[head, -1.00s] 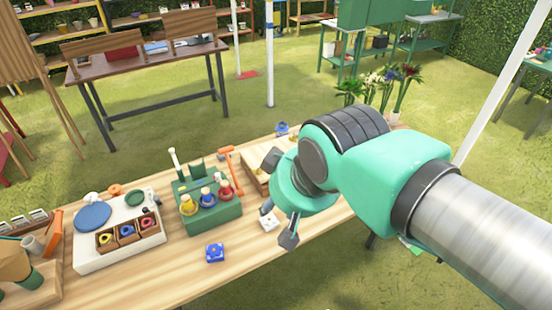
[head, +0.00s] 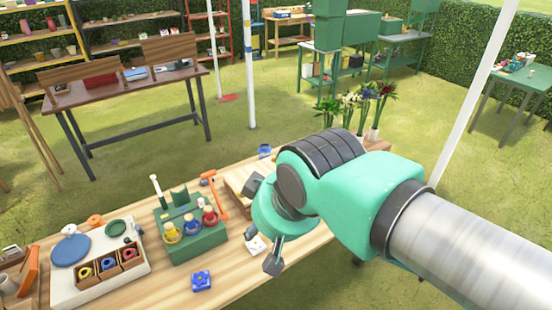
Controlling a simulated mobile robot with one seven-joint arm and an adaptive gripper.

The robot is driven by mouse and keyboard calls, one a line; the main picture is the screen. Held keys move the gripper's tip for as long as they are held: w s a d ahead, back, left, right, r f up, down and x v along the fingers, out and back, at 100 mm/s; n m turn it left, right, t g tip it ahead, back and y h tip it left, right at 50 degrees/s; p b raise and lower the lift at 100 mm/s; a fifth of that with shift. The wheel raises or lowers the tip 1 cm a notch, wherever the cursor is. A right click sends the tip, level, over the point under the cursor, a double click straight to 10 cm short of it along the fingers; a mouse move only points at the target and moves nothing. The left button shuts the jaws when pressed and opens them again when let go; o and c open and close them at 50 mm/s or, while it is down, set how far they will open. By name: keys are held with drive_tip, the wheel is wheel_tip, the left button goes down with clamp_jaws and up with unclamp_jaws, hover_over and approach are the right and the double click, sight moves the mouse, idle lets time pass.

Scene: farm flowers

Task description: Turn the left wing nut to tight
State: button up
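My gripper (head: 261,250) hangs over the front part of the wooden workbench (head: 225,301), right of the green stand. Its two grey fingertips show apart, with nothing seen held between them. A small white block (head: 257,245) shows between the fingertips in the picture; I cannot tell how far below them it is. I cannot make out the left wing nut for certain. A pale wooden board (head: 238,186) behind my gripper is partly hidden by my arm, with small dark parts near it too small to tell.
A green stand (head: 193,245) holds red, blue and yellow items. A blue block (head: 201,281) lies at the front. A white board (head: 70,291) with a compartment box stands left. Vases of flowers (head: 372,135) stand at the back right.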

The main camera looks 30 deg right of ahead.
drive_tip(key=shift+r, duration=0.1)
drive_tip(key=w+d+r+n+g+p, duration=0.1)
drive_tip(key=w+d+r+n+p, duration=0.3)
drive_tip(key=w, duration=0.7)
drive_tip(key=w+d+r+n+g+p, duration=0.15)
drive_tip(key=w+d+r+p, duration=0.3)
drive_tip(key=w, duration=0.75)
drive_tip(key=w+d+f+n+p, duration=0.1)
drive_tip(key=w+d+n+p, duration=0.15)
drive_tip(key=w+d, duration=0.35)
drive_tip(key=w+d+f+n+p, duration=0.2)
drive_tip(key=w+d+n, duration=0.1)
drive_tip(key=w, duration=0.6)
drive_tip(key=w+d+f+n+g+p, duration=0.1)
drive_tip(key=w+d+f+n+p, duration=0.2)
drive_tip(key=w+d+f, duration=0.3)
drive_tip(key=w+d+f+n+g+p, duration=0.2)
drive_tip(key=w+d+f+n+p, duration=0.2)
drive_tip(key=d+f, duration=0.9)
wheel_tip(320, 180, down, 2)
drive_tip(key=w+p, duration=0.1)
drive_tip(key=w, duration=0.1)
drive_tip(key=shift+w+p, duration=0.35)
drive_tip(key=shift+w, duration=0.05)
drive_tip(key=shift+d+f, duration=0.1)
drive_tip(key=shift+f, duration=0.05)
